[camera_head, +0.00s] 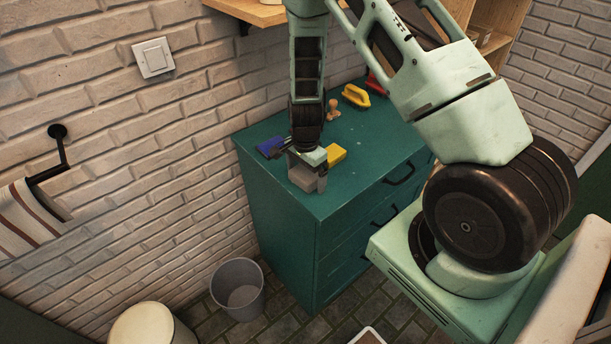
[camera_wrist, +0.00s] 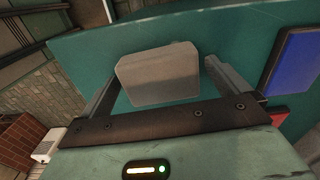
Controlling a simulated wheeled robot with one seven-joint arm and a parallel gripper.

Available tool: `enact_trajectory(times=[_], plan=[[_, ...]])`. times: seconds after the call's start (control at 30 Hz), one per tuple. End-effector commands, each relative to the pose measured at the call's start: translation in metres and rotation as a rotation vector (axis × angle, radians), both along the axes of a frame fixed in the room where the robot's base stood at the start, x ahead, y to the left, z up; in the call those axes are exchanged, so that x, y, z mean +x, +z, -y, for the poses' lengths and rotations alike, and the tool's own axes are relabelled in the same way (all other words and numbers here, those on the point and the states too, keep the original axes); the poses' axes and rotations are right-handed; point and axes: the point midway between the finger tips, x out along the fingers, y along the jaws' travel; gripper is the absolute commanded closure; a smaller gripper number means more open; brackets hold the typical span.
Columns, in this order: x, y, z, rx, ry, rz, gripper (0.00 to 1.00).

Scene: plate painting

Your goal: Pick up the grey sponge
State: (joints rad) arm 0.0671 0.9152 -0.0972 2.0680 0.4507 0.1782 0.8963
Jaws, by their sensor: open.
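The grey sponge (camera_head: 301,175) is a pale block on the green cabinet top (camera_head: 356,172), near its front left corner. In the wrist view the sponge (camera_wrist: 157,74) lies between my two fingers, with a gap showing on the right side. My gripper (camera_head: 308,184) points down over the sponge, its fingers on either side. In the wrist view my gripper (camera_wrist: 161,70) is open and does not visibly squeeze it. Part of the sponge is hidden by a finger in the head view.
A blue block (camera_head: 270,147) and a yellow block (camera_head: 337,154) lie close by. A wooden knobbed tool (camera_head: 333,110), a yellow-handled brush (camera_head: 355,96) and a red item (camera_head: 376,85) stand farther back. The brick wall (camera_head: 180,190) is on the left. The cabinet top's right part is clear.

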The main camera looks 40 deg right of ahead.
Motion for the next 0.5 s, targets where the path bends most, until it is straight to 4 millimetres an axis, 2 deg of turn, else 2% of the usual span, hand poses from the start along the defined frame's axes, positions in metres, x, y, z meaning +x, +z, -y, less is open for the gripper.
enact_trajectory(times=[0.1,0.27,0.5], plan=[[0.0002,0.0001,0.0000,0.000,0.000,0.000,0.00],[0.0002,0.0002,0.0000,0.000,0.000,0.000,0.44],[0.0002,0.0004,0.0000,0.000,0.000,0.000,0.45]])
